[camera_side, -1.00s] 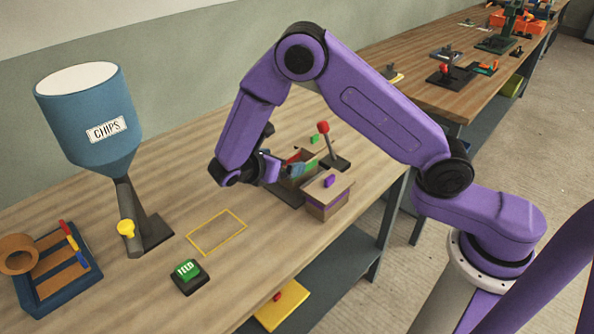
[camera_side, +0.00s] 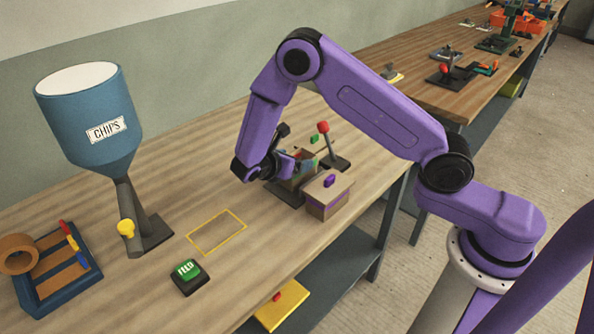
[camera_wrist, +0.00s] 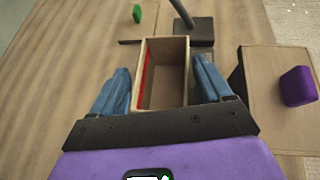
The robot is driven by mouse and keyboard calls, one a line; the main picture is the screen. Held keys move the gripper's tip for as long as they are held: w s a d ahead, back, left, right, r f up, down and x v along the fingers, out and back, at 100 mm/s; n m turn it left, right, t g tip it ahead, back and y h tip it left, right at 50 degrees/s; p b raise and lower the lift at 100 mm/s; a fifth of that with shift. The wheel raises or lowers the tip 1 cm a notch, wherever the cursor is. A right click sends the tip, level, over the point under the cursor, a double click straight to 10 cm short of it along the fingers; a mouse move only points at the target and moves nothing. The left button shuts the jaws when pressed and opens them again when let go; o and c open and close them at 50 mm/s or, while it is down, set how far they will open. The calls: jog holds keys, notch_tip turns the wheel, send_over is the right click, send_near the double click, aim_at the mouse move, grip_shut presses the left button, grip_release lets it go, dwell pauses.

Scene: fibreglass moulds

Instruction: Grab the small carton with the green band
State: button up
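A small open-topped carton (camera_wrist: 165,92) with tan walls and a red strip inside its left wall lies between my fingers in the wrist view. In the side view the carton (camera_side: 307,167) shows a greenish side and is partly hidden by my fingers. I cannot make out a whole green band. My gripper (camera_wrist: 163,82) is open, with one blue finger on each side of the carton. The left finger stands apart from it; the right one is very close, and I cannot tell if it touches. The gripper (camera_side: 287,164) also shows in the side view.
A box with a purple knob (camera_side: 329,181) stands close at the right. A red-knobbed lever (camera_side: 323,128) and a small green knob (camera_side: 314,139) are behind the carton. A yellow outline (camera_side: 217,231), a green button (camera_side: 187,271) and a blue hopper (camera_side: 90,135) are to the left.

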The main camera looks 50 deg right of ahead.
jog(key=c, duration=0.6)
jog(key=shift+o, duration=0.2)
jog(key=shift+a, duration=0.1)
